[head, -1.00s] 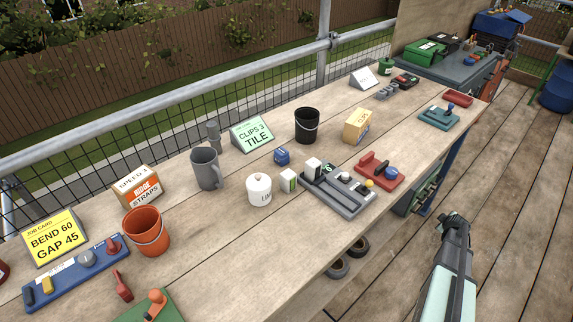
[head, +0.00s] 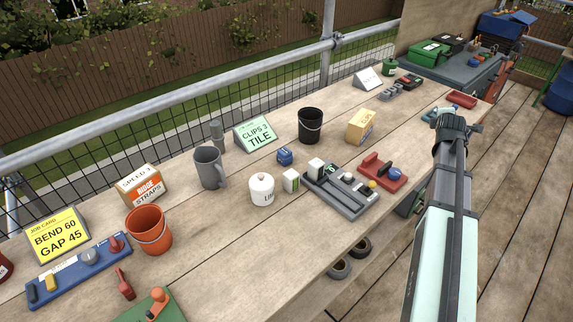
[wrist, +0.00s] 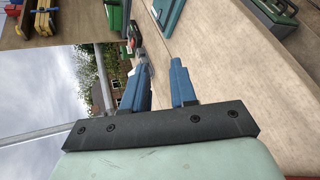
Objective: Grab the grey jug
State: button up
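The grey jug (head: 208,169) stands upright on the wooden bench, left of centre in the head view, with its handle towards the right. It does not show in the wrist view. My gripper's two blue fingers (wrist: 161,88) are apart with nothing between them in the wrist view. In the head view my arm reaches in from the lower right, far to the right of the jug, and its fingers are not clear there.
A white lidded pot (head: 262,190) and an orange bucket (head: 149,230) stand near the jug. A grey cylinder (head: 217,136) is close behind it. A green sign (head: 255,134), black bucket (head: 311,126) and grey tray (head: 341,190) lie between jug and arm. A metal rail (head: 170,103) runs behind.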

jog(key=a+r+n, duration=0.2)
jog(key=a+r, duration=0.2)
jog(key=a, duration=0.3)
jog(key=a+r+n, duration=0.1)
jog(key=a+r, duration=0.3)
jog(key=a, duration=0.3)
jog(key=s+a+f+n+g+y, duration=0.1)
jog(key=a+f+n, duration=0.15)
jog(key=a, duration=1.05)
jog(key=s+a+f+n+g, duration=0.15)
jog(key=a+f, duration=0.25)
jog(key=a, duration=0.9)
jog(key=n+t+h, duration=0.2)
jog(key=n+h, duration=0.1)
jog(key=n, duration=0.3)
send_over(223, 176)
jog(key=s+a, duration=0.3)
jog(key=s, duration=0.1)
jog(key=f, duration=0.2)
jog(key=shift+w+d+f, duration=0.15)
jog(key=shift+f, duration=1.45)
jog(key=shift+w+d+f, duration=0.1)
jog(key=shift+f, duration=1.5)
jog(key=x, duration=0.5)
jog(key=shift+w+f, duration=0.1)
